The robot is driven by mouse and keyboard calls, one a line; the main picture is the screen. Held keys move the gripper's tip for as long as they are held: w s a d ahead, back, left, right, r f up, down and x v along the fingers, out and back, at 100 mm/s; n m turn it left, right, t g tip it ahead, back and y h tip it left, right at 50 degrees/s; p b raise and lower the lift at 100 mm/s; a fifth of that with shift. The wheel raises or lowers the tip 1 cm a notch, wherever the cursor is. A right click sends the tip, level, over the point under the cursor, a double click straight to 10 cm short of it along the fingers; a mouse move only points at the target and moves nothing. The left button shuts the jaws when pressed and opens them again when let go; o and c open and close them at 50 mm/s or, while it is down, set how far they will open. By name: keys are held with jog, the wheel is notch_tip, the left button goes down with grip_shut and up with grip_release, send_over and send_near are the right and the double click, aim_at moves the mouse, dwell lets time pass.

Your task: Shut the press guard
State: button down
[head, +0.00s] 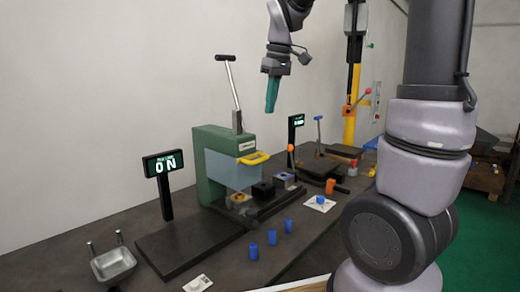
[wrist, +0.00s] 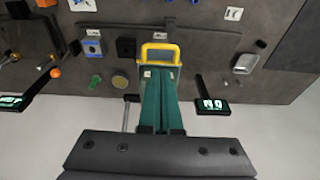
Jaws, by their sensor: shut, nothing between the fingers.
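The green press (head: 212,148) stands on the bench with its lever tilted up. Its guard is a clear bluish panel (head: 228,172) at the front, with a yellow handle (head: 254,158) at its upper edge. The panel's lower edge appears to hang above the press bed. My gripper (head: 271,108) has teal fingers, shut and empty, pointing down in the air above and to the right of the press, apart from the handle. In the wrist view the fingers (wrist: 161,72) overlap the press, with the yellow handle (wrist: 160,47) just beyond their tips.
A lit sign (head: 166,164) reading "ON" stands left of the press. Blue cylinders (head: 271,237) and a metal tray (head: 113,264) are on the front of the bench. A black block (head: 263,190) sits beside the guard. The air between my gripper and the handle looks clear.

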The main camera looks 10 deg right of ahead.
aim_at(262, 159)
jog(key=w+f, duration=0.1)
jog(key=f, duration=0.3)
jog(key=a+f, duration=0.1)
jog(key=f, duration=0.4)
jog(key=w+f, duration=0.1)
jog(key=f, duration=0.4)
jog(key=shift+w+a, duration=0.3)
jog(key=shift+a, duration=0.05)
notch_tip(262, 159, down, 11)
jog(key=shift+s, duration=0.25)
jog(key=shift+r, duration=0.1)
